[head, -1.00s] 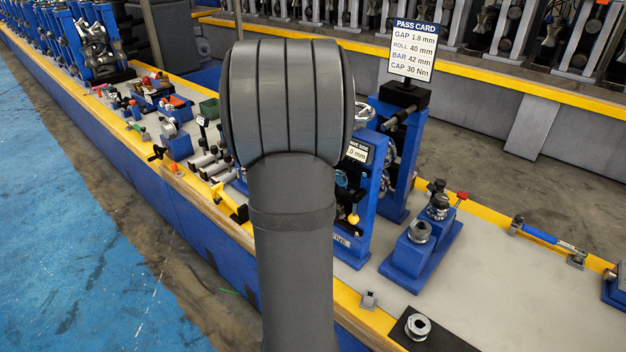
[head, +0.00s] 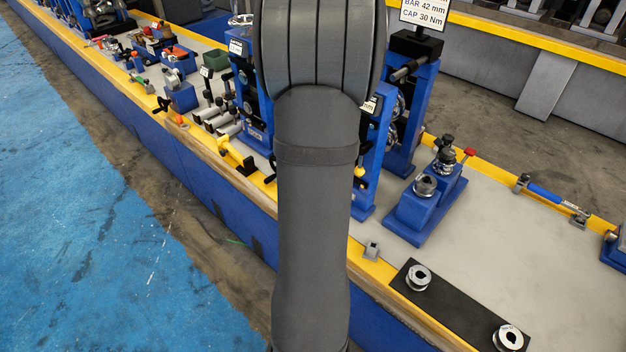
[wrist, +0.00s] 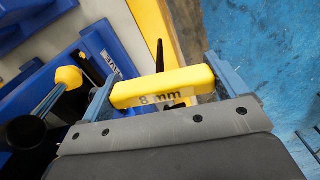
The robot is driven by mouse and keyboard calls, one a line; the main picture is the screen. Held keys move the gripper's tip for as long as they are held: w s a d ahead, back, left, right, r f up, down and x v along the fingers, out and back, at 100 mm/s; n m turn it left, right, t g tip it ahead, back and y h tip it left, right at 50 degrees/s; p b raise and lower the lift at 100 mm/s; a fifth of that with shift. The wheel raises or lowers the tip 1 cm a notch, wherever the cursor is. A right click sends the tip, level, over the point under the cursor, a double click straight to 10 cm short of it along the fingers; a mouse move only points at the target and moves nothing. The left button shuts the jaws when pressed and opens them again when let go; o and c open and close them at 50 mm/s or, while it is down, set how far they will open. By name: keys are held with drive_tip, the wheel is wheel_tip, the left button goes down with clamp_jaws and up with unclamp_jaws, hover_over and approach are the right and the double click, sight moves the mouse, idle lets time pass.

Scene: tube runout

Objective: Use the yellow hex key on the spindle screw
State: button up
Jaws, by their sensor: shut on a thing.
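My gripper (wrist: 161,86) is shut on the yellow handle of a hex key (wrist: 150,88), marked "8 mm", in the wrist view. One finger is at each end of the handle. A thin dark shaft (wrist: 159,55) shows beyond the handle; I cannot tell for sure that it belongs to the key. In the head view my own arm hides the gripper and the key. A blue mill stand (head: 372,150) shows partly behind my arm. I cannot make out the spindle screw in either view.
A yellow-capped part (wrist: 68,78) stands left of the gripper in the wrist view. In the head view, a blue block with rollers (head: 428,200) and a black plate with metal rings (head: 455,305) are on the right.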

drive_tip(key=s+d+r+n, duration=0.5)
drive_tip(key=d+n, duration=0.2)
drive_tip(key=d, duration=0.2)
drive_tip(key=w+d+r+n, duration=0.1)
drive_tip(key=w+d, duration=0.3)
drive_tip(key=d, duration=0.6)
drive_tip(key=w+d+r+n, duration=0.2)
drive_tip(key=w+d+r, duration=0.2)
drive_tip(key=d, duration=0.6)
drive_tip(key=shift+w, duration=0.15)
drive_tip(key=shift+d+f, duration=0.1)
drive_tip(key=shift+f, duration=0.95)
drive_tip(key=o, duration=0.6)
drive_tip(key=c, duration=0.6)
